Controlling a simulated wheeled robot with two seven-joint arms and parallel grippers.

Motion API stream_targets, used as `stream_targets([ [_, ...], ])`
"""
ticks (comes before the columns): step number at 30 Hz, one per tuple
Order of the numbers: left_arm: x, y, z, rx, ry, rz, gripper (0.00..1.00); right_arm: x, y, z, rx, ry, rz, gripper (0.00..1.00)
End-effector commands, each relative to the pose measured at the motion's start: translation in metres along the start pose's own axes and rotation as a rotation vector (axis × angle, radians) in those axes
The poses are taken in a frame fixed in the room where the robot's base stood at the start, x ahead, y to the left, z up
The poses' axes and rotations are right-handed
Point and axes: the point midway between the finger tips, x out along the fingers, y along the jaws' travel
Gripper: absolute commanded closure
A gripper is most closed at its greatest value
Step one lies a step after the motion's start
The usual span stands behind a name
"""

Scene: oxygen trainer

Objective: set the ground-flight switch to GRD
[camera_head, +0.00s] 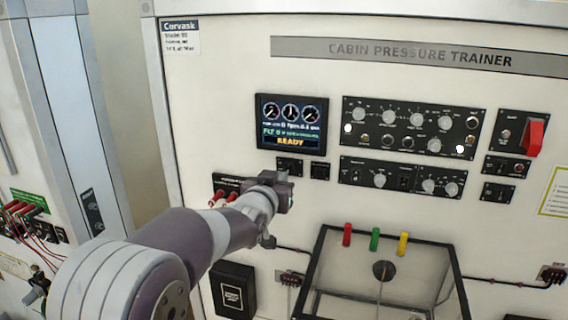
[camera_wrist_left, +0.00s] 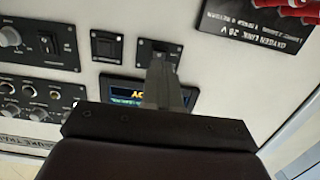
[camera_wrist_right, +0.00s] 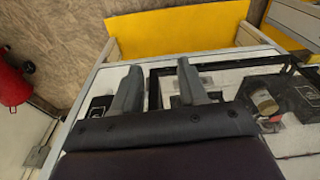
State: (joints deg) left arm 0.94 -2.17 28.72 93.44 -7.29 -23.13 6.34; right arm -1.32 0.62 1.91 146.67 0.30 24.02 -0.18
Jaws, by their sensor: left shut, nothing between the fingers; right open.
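Two small dark panels sit under the display on the trainer wall: a left one (camera_head: 289,167) and a right one (camera_head: 319,171). Their labels are too small to read, so I cannot tell whether either holds the ground-flight switch. My left gripper (camera_head: 287,192) is shut and empty just below the left panel. In the left wrist view its fingertips (camera_wrist_left: 160,62) overlap the lower part of that panel (camera_wrist_left: 145,48), hiding part of it; contact cannot be told. The right panel (camera_wrist_left: 107,45) is clear there. My right gripper (camera_wrist_right: 158,72) is open and empty in the right wrist view.
The lit display (camera_head: 292,122) reads READY. Knob panels (camera_head: 440,115) and a red-handled switch (camera_head: 534,138) lie to the right. A clear-fronted box (camera_head: 335,270) with red, green and yellow pieces on its top edge stands out below. Red plugs (camera_head: 219,199) sit beside my left wrist.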

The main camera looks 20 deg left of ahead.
Motion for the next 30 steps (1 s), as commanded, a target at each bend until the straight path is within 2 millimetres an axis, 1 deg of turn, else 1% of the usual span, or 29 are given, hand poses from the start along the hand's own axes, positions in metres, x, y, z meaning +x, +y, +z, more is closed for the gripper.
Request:
stream_targets([
  [1,0.007,0.000,-0.007,0.000,-0.003,0.001,1.00,-0.014,0.000,-0.002,0.000,0.000,0.000,0.57],
  [6,0.028,0.000,-0.004,0.000,-0.001,0.000,1.00,-0.026,0.000,-0.003,0.000,0.000,0.000,0.57],
  [11,0.034,0.000,-0.001,0.000,-0.001,0.000,1.00,-0.028,0.000,-0.003,0.000,0.000,0.000,0.57],
  [20,0.034,0.000,0.002,0.000,0.002,0.000,1.00,-0.025,0.000,-0.003,0.000,0.000,0.000,0.57],
  [23,0.037,0.000,0.009,0.000,0.022,0.000,1.00,-0.007,0.000,-0.001,0.000,0.000,0.000,0.57],
  [26,0.042,0.000,0.018,0.000,0.070,0.000,1.00,0.025,0.000,0.003,0.000,0.000,0.000,0.57],
  [27,0.044,0.000,0.020,0.000,0.095,0.000,1.00,0.039,0.000,0.005,0.000,0.000,0.000,0.57],
  [30,0.045,0.000,0.021,0.000,0.155,0.000,1.00,0.070,0.000,0.009,0.000,-0.001,0.000,0.57],
])
